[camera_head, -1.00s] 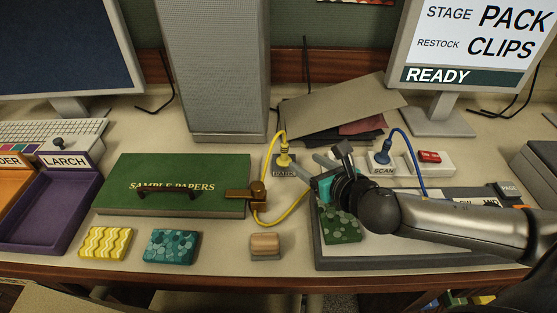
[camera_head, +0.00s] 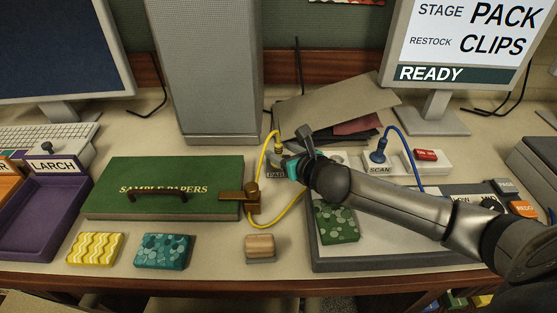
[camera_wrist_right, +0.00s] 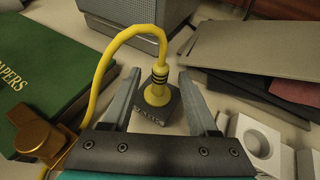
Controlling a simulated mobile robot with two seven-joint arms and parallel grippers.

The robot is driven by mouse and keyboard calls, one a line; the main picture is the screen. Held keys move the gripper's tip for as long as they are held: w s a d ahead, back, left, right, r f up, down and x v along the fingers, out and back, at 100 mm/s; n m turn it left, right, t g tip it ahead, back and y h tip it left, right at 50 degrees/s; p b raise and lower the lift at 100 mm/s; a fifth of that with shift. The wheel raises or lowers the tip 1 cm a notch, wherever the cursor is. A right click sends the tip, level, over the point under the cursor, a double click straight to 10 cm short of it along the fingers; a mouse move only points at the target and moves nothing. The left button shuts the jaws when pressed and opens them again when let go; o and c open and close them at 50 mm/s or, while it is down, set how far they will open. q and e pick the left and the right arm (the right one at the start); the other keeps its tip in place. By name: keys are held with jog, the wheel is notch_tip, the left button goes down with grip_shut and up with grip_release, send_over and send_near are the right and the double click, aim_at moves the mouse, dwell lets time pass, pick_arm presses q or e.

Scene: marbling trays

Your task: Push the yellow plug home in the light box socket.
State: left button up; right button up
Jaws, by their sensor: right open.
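The yellow plug (camera_head: 278,150) stands upright on a dark block marked PARK (camera_head: 274,172), its yellow cable arching from the top. In the right wrist view the plug (camera_wrist_right: 157,92) stands between the fingers of my right gripper (camera_wrist_right: 160,76). They are open, with a gap on each side of it. In the head view my right gripper (camera_head: 288,152) partly covers the plug and block. A white socket strip (camera_head: 435,167) lies to the right; its round opening (camera_wrist_right: 257,145) shows in the wrist view, with no plug in it. My left gripper is out of view.
A blue plug (camera_head: 378,156) stands at the SCAN label. A green SAMPLE PAPERS box (camera_head: 120,205) lies left, with a brass piece (camera_head: 250,196) near the yellow cable. Grey boards (camera_head: 335,100) lie behind. A grey-framed panel (camera_head: 400,261) lies at front right.

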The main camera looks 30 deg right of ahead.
jog(key=shift+b+x, duration=0.7)
jog(key=shift+x, duration=1.8)
jog(key=shift+w+r, duration=0.1)
jog(key=shift+r, duration=0.05)
grip_shut()
